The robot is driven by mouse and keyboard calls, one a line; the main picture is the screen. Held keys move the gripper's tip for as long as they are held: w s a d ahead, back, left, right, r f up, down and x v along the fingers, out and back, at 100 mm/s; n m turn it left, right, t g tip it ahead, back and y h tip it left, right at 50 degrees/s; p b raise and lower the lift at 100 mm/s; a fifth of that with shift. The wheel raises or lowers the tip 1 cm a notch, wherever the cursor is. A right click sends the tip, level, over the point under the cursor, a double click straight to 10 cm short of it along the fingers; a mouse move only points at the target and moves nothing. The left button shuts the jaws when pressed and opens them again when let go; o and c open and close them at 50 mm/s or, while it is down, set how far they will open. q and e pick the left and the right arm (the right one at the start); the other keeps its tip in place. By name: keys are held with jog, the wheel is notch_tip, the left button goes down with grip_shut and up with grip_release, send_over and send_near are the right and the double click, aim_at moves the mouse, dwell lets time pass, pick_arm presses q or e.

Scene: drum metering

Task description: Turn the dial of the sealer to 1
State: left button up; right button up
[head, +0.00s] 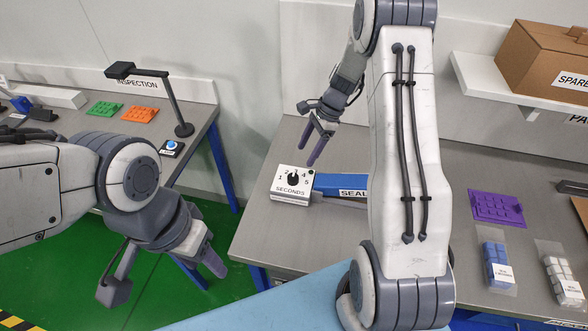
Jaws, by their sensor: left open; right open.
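The sealer (338,184) stands on the grey bench in the head view, with a blue arm partly hidden behind my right arm. Its white box (290,194) at the left end is marked SECONDS and carries a black dial (293,179) ringed by the numbers 1 to 5. The dial's pointer is too small to read surely. My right gripper (307,152) is open and empty, with its fingers pointing down just above and behind the box, apart from the dial. My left gripper (165,280) is open and empty, low at the left in front of the benches.
An inspection bench (200,117) at the left holds a lamp stand (178,108), green and orange plates and a blue button (171,146). At right are a purple plate (497,208), bags of blue and white blocks, and a shelf (520,92) with a cardboard box.

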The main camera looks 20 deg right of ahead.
aim_at(293, 176)
jog(key=p+x, duration=0.2)
jog(key=x, duration=0.6)
jog(key=shift+a+f, duration=0.2)
jog(key=shift+a, duration=0.05)
jog(key=shift+a+f, duration=0.2)
jog(key=shift+f, duration=0.45)
grip_shut()
